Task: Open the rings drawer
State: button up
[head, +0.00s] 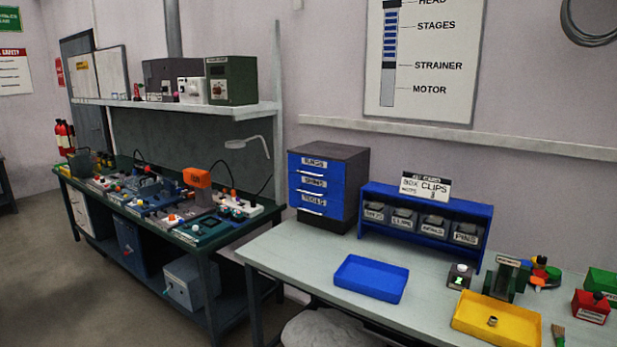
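A small cabinet (328,185) with blue drawer fronts and a dark top stands on the pale table, left of the blue bin rack. It has three labelled drawers with light handles. The labels are blurred; the top drawer (335,163), middle drawer (334,184) and bottom drawer (332,205) all look shut. My gripper is not in view.
A blue tray (371,278) lies in front of the cabinet on the pale table (290,250). A blue rack (480,214) with several labelled bins stands to the right, near a yellow tray (470,325). A cluttered green workbench (187,240) stands left.

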aim_at(334, 171)
jog(key=k, duration=1.25)
jog(key=u, duration=0.4)
jog(key=i, duration=2.05)
jog(key=z, duration=0.4)
